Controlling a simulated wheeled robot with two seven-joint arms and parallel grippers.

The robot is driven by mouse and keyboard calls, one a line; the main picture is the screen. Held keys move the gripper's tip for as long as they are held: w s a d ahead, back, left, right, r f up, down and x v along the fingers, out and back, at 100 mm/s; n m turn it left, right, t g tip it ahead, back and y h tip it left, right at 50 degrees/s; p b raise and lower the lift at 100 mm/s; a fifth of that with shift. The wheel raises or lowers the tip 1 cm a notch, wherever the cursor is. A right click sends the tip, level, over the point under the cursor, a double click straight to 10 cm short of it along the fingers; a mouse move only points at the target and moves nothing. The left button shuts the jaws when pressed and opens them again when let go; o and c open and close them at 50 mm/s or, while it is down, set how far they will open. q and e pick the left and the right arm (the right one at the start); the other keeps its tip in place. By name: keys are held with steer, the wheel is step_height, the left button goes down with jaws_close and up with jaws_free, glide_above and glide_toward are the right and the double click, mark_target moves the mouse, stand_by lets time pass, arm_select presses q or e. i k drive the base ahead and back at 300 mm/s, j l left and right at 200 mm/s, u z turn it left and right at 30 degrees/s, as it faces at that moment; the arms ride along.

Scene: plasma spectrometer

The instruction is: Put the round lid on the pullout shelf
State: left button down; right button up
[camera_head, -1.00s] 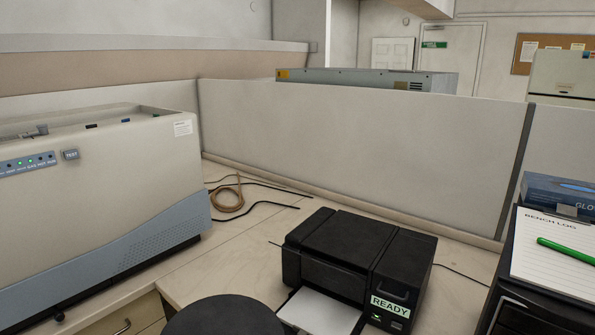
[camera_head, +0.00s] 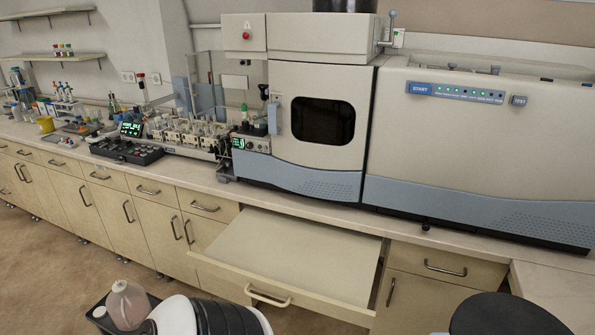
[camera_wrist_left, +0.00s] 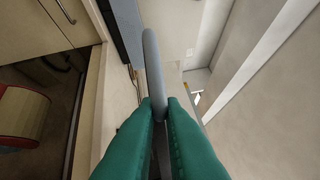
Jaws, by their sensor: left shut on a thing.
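The pullout shelf (camera_head: 290,250) is drawn out from the bench below the instrument in the head view. Its flat top is bare and a bar handle (camera_head: 268,297) is on its front. In the left wrist view my left gripper (camera_wrist_left: 159,102), with green fingers, is shut on a thin grey rounded thing (camera_wrist_left: 152,62), seen edge-on, which looks like the round lid. The lid's face cannot be seen. In the head view my left gripper and the lid are out of sight. My right gripper is in neither view.
The large instrument (camera_head: 320,110) stands on the bench behind the shelf. A round black seat-like top (camera_head: 500,315) is at the lower right. A bottle (camera_head: 128,303) in a dark tray is at the lower left. Glassware and an autosampler (camera_head: 185,135) crowd the bench at left.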

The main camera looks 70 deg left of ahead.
mark_target(273, 269)
steer(key=i+j+u, duration=0.1)
steer(key=u, duration=1.75)
steer(key=i+u, duration=0.15)
steer(key=i, duration=0.25)
steer(key=i+l+u, duration=0.15)
steer(key=i, duration=0.25)
